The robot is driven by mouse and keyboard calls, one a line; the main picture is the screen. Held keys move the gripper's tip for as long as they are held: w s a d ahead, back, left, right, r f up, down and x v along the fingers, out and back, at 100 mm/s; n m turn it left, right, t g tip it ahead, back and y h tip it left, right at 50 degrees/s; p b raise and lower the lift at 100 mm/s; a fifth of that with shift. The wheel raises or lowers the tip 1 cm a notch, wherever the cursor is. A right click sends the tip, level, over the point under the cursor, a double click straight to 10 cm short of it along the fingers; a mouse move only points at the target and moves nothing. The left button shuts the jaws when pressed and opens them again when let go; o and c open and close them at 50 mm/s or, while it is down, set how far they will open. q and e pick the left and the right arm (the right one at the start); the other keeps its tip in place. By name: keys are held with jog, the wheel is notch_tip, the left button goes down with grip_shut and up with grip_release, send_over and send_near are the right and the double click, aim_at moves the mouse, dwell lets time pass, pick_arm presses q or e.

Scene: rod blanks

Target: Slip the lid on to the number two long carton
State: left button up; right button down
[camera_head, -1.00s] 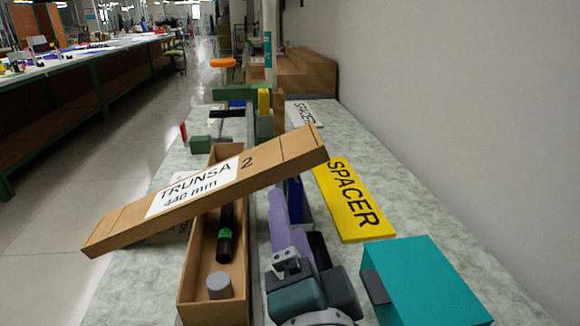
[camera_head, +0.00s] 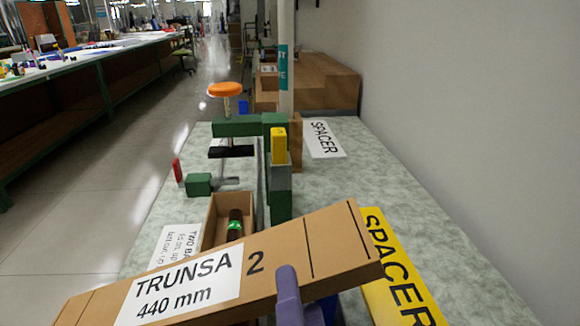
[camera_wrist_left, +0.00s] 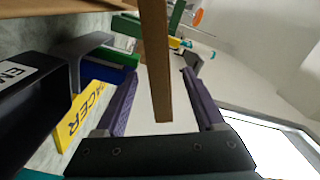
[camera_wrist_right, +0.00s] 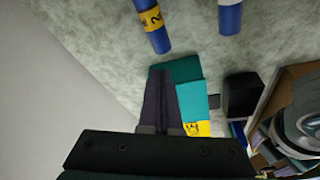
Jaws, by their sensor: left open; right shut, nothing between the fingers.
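The brown lid (camera_head: 268,262), marked TRUNSA 440 mm and 2, lies aslant across the near part of the head view, its right end higher. The open brown long carton (camera_head: 209,222) shows behind it, with a dark green-banded rod (camera_head: 235,222) inside; the lid hides the carton's near part. My left gripper (camera_head: 288,292) is open, one purple finger in front of the lid's near side. In the left wrist view a brown board (camera_wrist_left: 155,60), seen edge-on and apparently the lid, stands between the two spread fingers. My right gripper (camera_wrist_right: 163,75) is shut and empty over a teal block (camera_wrist_right: 190,92).
A yellow SPACER plate (camera_head: 398,275) lies right of the lid, and a white SPACER plate (camera_head: 323,138) farther back. A green fixture (camera_head: 240,127) with a yellow block (camera_head: 279,145) stands behind the carton. Blue rods (camera_wrist_right: 153,27) lie near my right gripper. A wall bounds the right.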

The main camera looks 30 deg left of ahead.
pick_arm(q)
jog(key=shift+w, duration=0.1)
jog(key=shift+s, duration=0.2)
jog(key=shift+c, duration=0.2)
grip_shut()
dwell(0.5)
